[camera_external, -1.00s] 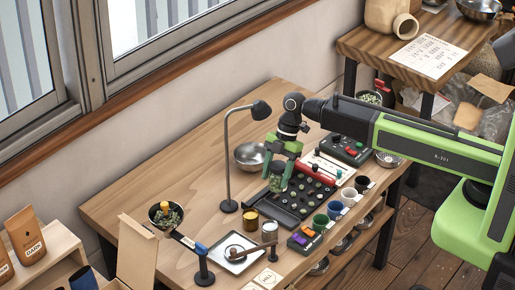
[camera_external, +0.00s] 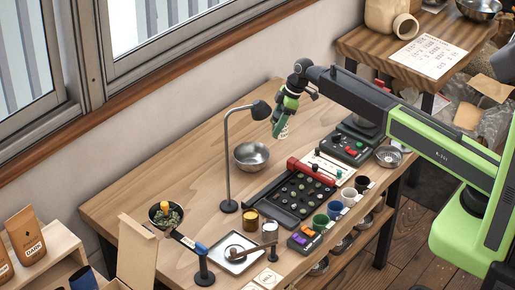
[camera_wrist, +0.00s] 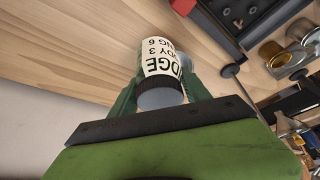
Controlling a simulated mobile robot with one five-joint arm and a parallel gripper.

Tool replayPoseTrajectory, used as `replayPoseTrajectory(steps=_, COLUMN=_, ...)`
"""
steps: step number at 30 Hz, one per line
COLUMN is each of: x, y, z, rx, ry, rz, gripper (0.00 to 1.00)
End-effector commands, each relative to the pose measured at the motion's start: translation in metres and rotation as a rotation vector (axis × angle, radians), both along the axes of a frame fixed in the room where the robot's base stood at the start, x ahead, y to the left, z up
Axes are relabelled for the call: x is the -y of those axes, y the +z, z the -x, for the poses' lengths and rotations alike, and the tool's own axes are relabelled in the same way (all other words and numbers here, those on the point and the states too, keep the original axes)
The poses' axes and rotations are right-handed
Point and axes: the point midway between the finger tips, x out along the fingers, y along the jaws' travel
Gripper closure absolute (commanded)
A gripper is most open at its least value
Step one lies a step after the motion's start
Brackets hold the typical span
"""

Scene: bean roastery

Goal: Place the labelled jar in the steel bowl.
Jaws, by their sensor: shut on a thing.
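The labelled jar (camera_wrist: 160,62) has a dark lid and a white label with black letters. In the wrist view it lies between the green fingers of my gripper (camera_wrist: 160,95), which is shut on it. In the external view my gripper (camera_external: 281,122) holds the small jar (camera_external: 284,131) in the air, tilted, above the back of the table. The steel bowl (camera_external: 251,160) stands on the table below and left of the gripper, apart from the jar; its inside looks empty.
A black desk lamp (camera_external: 228,160) stands just left of the bowl, its head reaching near the gripper. A black sample tray (camera_external: 268,207) lies in front. A control box (camera_external: 346,147) and cups stand at right. The table's back left is clear.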

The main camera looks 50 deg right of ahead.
Motion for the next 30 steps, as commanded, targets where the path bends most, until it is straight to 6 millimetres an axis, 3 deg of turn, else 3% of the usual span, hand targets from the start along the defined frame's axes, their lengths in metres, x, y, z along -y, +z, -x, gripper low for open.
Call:
replayPoseTrajectory(steps=3, x=0.018, y=-0.002, z=-0.009, rx=0.002, ry=-0.043, rz=-0.001, gripper=0.96)
replayPoseTrajectory(steps=8, x=0.019, y=-0.004, z=-0.010, rx=0.001, ry=-0.052, rz=-0.001, gripper=0.96)
replayPoseTrajectory(steps=11, x=0.006, y=-0.016, z=-0.017, rx=0.002, ry=-0.049, rz=-0.001, gripper=0.96)
replayPoseTrajectory(steps=21, x=-0.069, y=-0.068, z=-0.056, rx=0.001, ry=-0.048, rz=-0.002, gripper=0.96)
replayPoseTrajectory(steps=30, x=-0.084, y=-0.074, z=-0.062, rx=0.001, ry=-0.050, rz=-0.001, gripper=0.96)
